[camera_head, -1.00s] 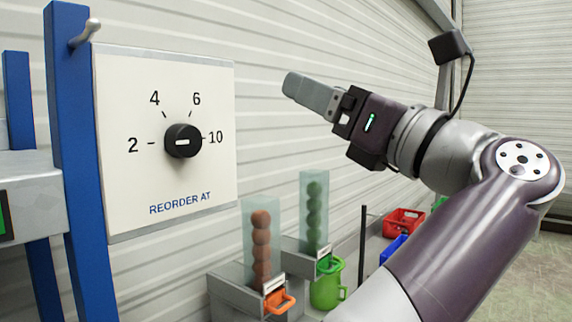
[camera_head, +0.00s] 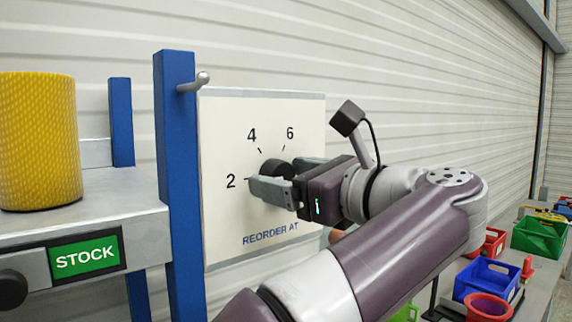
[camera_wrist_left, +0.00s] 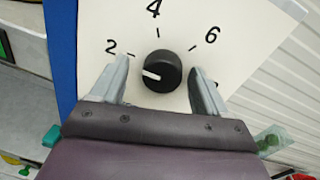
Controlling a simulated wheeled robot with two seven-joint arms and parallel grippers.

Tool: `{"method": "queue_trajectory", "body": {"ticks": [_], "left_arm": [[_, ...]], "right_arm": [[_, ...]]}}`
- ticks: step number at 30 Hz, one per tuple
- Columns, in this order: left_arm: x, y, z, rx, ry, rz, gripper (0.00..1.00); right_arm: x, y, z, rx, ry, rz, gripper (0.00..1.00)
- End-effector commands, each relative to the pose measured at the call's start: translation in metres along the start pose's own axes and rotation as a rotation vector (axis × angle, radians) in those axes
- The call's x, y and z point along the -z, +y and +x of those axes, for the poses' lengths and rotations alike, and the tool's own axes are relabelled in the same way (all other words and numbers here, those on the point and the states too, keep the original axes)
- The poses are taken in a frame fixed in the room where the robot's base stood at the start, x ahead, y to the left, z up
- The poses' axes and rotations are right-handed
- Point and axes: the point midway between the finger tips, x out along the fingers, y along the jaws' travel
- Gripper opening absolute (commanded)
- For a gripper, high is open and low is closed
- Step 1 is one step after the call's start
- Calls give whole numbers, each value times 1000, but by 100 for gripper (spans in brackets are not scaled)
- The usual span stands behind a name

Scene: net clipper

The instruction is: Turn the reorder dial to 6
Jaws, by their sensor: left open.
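The reorder dial is a round black knob (camera_head: 277,169) on a white panel (camera_head: 228,215) lettered REORDER AT, with 2, 4 and 6 visible around it. In the left wrist view the knob (camera_wrist_left: 168,64) shows a white pointer line on its left side, aimed roughly toward the 2. My left gripper (camera_head: 280,175) is open at the dial, coming in from the right. In the left wrist view its fingers (camera_wrist_left: 160,70) stand on either side of the knob, with small gaps seeming to show. The 10 is hidden behind the gripper. My right gripper is not in view.
A blue post (camera_head: 177,200) with a metal peg (camera_head: 195,82) stands left of the panel. A shelf labelled STOCK (camera_head: 87,258) holds a yellow roll (camera_head: 38,140). Green (camera_head: 540,237) and blue (camera_head: 487,278) bins stand at the right.

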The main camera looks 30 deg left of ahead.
Motion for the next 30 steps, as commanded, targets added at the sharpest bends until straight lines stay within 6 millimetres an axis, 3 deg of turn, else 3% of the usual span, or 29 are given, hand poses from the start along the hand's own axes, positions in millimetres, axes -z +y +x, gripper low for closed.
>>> {"method": "queue_trajectory", "body": {"ticks": [10,11,15,16,30], "left_arm": [[1,0,7,1,1,1,75],[1,0,7,1,1,1,72],[1,0,7,1,0,1,26],[1,0,7,0,0,1,19],[3,0,7,2,-7,97,19]], "right_arm": [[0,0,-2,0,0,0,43],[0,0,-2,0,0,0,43],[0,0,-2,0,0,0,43],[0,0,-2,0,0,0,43],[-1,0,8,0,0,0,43]]}}
